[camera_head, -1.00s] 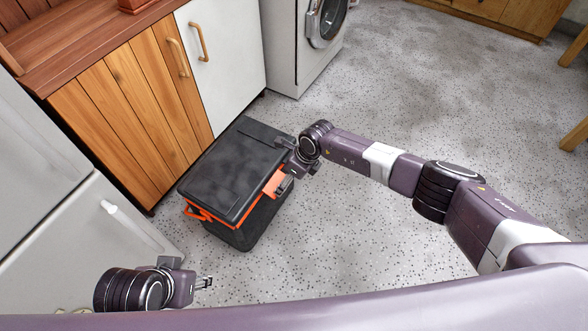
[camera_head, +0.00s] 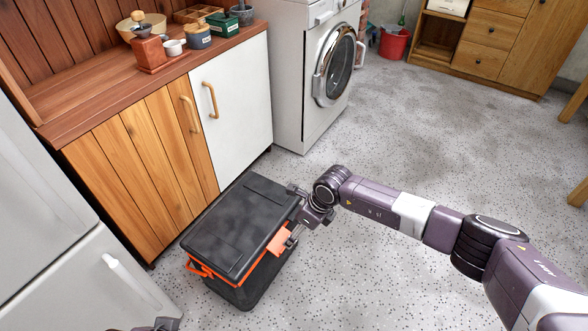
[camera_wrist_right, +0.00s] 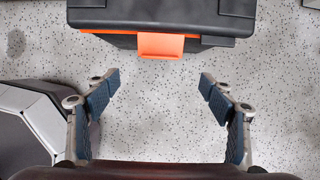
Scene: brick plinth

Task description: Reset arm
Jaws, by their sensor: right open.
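My right gripper (camera_head: 298,232) is beside the right side of a black box with orange trim (camera_head: 240,225), near its orange latch (camera_head: 279,241). In the right wrist view the right gripper (camera_wrist_right: 160,95) has its two fingers spread wide with only speckled floor between them. The box (camera_wrist_right: 160,15) lies just beyond the fingertips, with its orange latch (camera_wrist_right: 160,45) centred between them and apart from both. The box stands on the floor with its lid down. Only a small dark part of my left arm shows at the bottom left of the head view; its fingers are out of frame.
A wooden cabinet (camera_head: 140,165) with a white door stands behind the box, bowls and small containers on its top. A washing machine (camera_head: 325,75) is further back. A white appliance (camera_head: 70,260) stands at left. Open floor (camera_head: 420,130) lies to the right.

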